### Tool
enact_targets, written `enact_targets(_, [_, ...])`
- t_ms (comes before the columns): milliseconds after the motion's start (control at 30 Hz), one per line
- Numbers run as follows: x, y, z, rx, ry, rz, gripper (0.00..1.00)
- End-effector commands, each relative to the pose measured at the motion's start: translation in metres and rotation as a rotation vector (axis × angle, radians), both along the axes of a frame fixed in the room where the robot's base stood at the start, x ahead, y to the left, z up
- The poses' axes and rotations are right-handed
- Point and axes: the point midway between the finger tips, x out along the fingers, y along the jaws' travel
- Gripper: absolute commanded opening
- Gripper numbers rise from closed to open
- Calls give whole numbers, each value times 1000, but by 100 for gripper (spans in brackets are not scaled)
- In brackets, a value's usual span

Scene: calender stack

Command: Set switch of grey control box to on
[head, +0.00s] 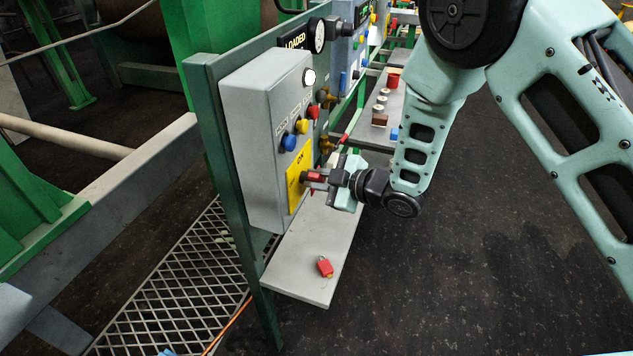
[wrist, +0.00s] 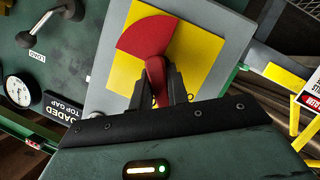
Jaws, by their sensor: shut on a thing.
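The grey control box (head: 258,100) is mounted on a green panel left of my arm. On its face is a yellow plate (head: 293,178) marked ON, with a red switch. In the wrist view the red switch (wrist: 147,38) shows a fan-shaped part and a handle in front of the yellow plate (wrist: 183,62). My gripper (head: 312,181) is at the switch, and in the wrist view my gripper (wrist: 162,85) is shut on the red handle. The fingers hide part of the handle. I cannot tell the switch's exact setting.
Blue, yellow and red buttons (head: 301,125) and a white lamp (head: 309,77) sit above the switch on the box. A grey shelf (head: 300,270) below carries a red padlock (head: 325,267). More panels and shelves stand behind. The dark floor at right is clear.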

Motion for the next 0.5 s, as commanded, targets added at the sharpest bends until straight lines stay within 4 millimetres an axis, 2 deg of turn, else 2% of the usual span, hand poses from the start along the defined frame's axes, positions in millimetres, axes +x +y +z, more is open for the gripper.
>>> enact_targets(500, [8, -4, 3, 151, 417, -4, 0])
